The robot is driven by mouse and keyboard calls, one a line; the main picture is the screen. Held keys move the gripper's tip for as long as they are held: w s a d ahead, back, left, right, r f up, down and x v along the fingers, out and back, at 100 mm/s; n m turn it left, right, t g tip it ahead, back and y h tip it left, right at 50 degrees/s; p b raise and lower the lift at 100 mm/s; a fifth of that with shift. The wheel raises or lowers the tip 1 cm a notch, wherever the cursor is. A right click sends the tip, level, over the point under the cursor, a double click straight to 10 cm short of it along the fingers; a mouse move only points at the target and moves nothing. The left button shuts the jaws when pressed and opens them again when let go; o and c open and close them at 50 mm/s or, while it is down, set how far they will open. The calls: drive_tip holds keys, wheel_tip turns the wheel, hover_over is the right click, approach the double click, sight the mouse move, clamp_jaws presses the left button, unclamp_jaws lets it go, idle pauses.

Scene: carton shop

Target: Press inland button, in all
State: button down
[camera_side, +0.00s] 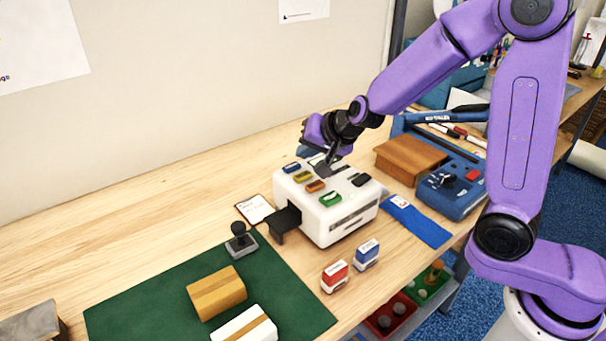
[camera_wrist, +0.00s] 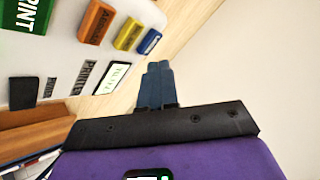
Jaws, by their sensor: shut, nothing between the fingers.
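The white label printer (camera_side: 340,222) stands on the table with a row of coloured buttons on top. They are a blue button (camera_side: 291,167), a yellow button (camera_side: 303,176), an orange button (camera_side: 316,186) and a larger green button (camera_side: 331,198). The wrist view shows the blue (camera_wrist: 150,41), yellow (camera_wrist: 128,33) and orange (camera_wrist: 97,20) ones; the green one (camera_wrist: 25,15) reads PRINT. I cannot read which is inland. My gripper (camera_side: 325,172) is shut and empty, pointing down over the printer's far part. Its fingertips (camera_wrist: 158,66) appear beside a small lit display (camera_wrist: 112,77), off the coloured buttons.
A black button (camera_side: 361,180) sits on the printer's right side. A red stamp (camera_side: 335,276) and a blue stamp (camera_side: 366,254) stand in front. A green mat (camera_side: 130,310) holds a brown carton (camera_side: 216,292) and a white one (camera_side: 245,327). A blue sealing device (camera_side: 455,198) stands right.

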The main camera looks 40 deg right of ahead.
drive_tip(key=shift+r, duration=1.2)
drive_tip(key=s+a+f+n+g+y, duration=0.1)
drive_tip(key=s+a+n+g+y, duration=0.15)
drive_tip(key=s+n, duration=0.35)
drive_tip(key=s+a+f+n+g+y, duration=0.1)
drive_tip(key=s+a+n+g, duration=0.2)
drive_tip(key=s+n, duration=0.35)
drive_tip(key=s+d+n+g+h, duration=0.1)
drive_tip(key=s+d+n, duration=0.3)
drive_tip(key=s, duration=0.7)
drive_tip(key=s+d+n+g+h, duration=0.2)
drive_tip(key=s+d+n+h, duration=0.1)
drive_tip(key=s+d, duration=0.6)
drive_tip(key=shift+s+d+f+n, duration=0.25)
drive_tip(key=shift+s+n, duration=0.2)
drive_tip(key=shift+s, duration=0.5)
